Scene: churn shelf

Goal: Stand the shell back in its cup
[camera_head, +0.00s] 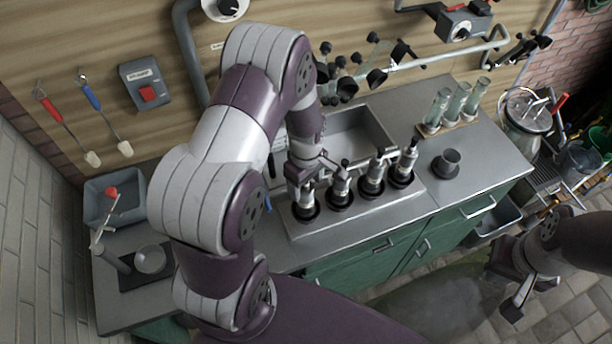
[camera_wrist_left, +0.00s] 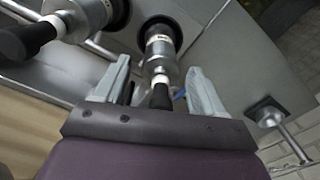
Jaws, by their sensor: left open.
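Several steel shells with dark tops stand in a row in black cups on a steel rack (camera_head: 350,215). The leftmost shell (camera_head: 306,198) is under my left gripper (camera_head: 307,182). In the left wrist view the shell (camera_wrist_left: 160,55) shows its black end, white band and steel body, and its far end sits in a dark round cup (camera_wrist_left: 160,24). My left gripper (camera_wrist_left: 155,88) is open, with a finger on each side of the black end. The other shells (camera_head: 340,187), (camera_head: 373,180), (camera_head: 403,168) look upright. My right gripper (camera_head: 512,300) hangs over the floor, away from the rack.
A dark cup-like pot (camera_head: 447,162) stands right of the rack. A sink (camera_head: 355,135) and glass tubes (camera_head: 458,103) are behind. A grey bin (camera_head: 98,196) and a stand with a round dish (camera_head: 151,259) are at the left.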

